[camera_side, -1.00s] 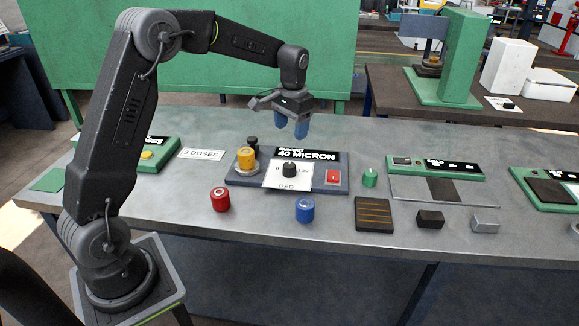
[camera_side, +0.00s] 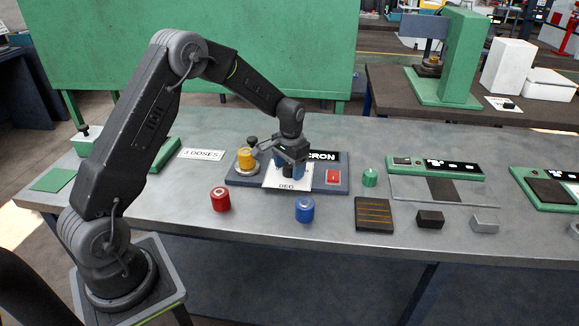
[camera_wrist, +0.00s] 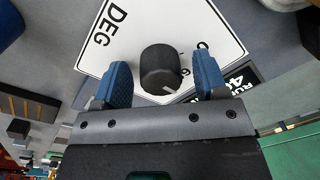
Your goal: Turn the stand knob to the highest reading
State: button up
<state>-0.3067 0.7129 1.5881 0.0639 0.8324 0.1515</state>
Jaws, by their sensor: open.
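The black stand knob (camera_wrist: 160,68) sits on a white dial plate (camera_wrist: 130,30) marked DEG. A pale pointer line shows on the knob in the wrist view, towards the lower right of its top. My gripper (camera_wrist: 162,80) is open, with one blue fingertip on each side of the knob and a visible gap to both. In the side view my gripper (camera_side: 291,168) is low over the dial plate and hides most of the knob. The stand (camera_side: 336,185) has a dark base, a red button (camera_side: 333,176) and a partly covered sign ending in "CRON".
A yellow cylinder (camera_side: 246,160) stands at the stand's left end. A red cylinder (camera_side: 220,199) and a blue cylinder (camera_side: 305,209) stand in front of it. A green cylinder (camera_side: 370,178) is to the right, near a dark striped block (camera_side: 374,214).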

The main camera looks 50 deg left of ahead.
jog(key=shift+c, duration=0.3)
jog(key=c, duration=0.9)
jog(key=shift+o, duration=0.2)
jog(key=shift+m, duration=0.3)
jog(key=m, duration=1.1)
jog(key=shift+m, duration=0.3)
jog(key=o, duration=0.9)
